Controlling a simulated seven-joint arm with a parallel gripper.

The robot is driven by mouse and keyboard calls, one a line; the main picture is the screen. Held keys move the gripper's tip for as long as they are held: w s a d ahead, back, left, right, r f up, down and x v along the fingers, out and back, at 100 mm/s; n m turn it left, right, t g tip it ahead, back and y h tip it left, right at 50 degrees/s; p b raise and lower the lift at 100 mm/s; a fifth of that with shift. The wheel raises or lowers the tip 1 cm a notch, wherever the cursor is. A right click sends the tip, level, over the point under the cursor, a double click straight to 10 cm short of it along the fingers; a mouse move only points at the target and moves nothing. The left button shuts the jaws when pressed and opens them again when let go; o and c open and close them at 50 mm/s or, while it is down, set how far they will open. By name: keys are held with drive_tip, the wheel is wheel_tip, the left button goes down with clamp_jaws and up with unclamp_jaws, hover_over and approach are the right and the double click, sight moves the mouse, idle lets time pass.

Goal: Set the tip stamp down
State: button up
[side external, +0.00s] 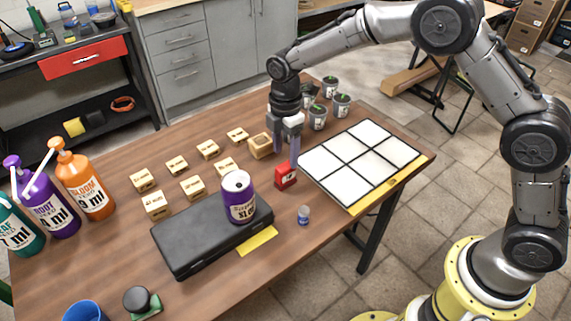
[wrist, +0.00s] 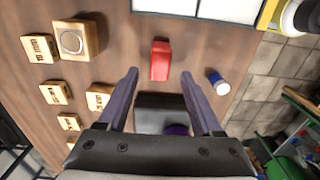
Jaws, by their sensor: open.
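My gripper (side external: 286,161) is open, pointing down over the wooden table, with nothing held between its fingers. A small red block (side external: 285,175) with a pale label stands on the table close to the fingertips. In the wrist view the red block (wrist: 160,60) lies just beyond my open gripper (wrist: 159,75), with a finger to either side of its line. A larger wooden block (side external: 260,145) with a round top mark sits left of the gripper. Several small labelled wooden blocks (side external: 192,188) stand in rows farther left. I cannot read which piece is the tip stamp.
A white-tiled tray (side external: 346,182) lies to the right, with several small pots (side external: 318,117) behind it. A purple can (side external: 238,197) stands on a black case (side external: 190,245) in front.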

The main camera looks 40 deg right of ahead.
sight(285, 166)
drive_tip(key=s+d+r+m+t, duration=0.1)
drive_tip(key=s+d+r+m, duration=0.15)
drive_tip(key=r, duration=0.45)
drive_tip(key=s+d+r+m, duration=0.1)
drive_tip(key=s+d+r, duration=0.15)
drive_tip(key=r, duration=0.35)
drive_tip(key=s+d+r+m+t, duration=0.1)
drive_tip(key=s+d+r+m, duration=0.15)
drive_tip(key=s, duration=0.25)
drive_tip(key=s+d+r+m+t, duration=0.1)
drive_tip(key=s+r+m, duration=0.2)
drive_tip(key=s+r, duration=0.15)
drive_tip(key=s+d+f+m+t, duration=0.1)
drive_tip(key=s+m, duration=0.3)
drive_tip(key=s, duration=0.4)
drive_tip(key=s+d+f+m+t, duration=0.1)
drive_tip(key=s+d+m, duration=0.2)
drive_tip(key=s, duration=0.6)
drive_tip(key=shift+d+f+m+t, duration=0.3)
drive_tip(key=shift+f+m, duration=0.1)
drive_tip(key=shift+m, duration=0.6)
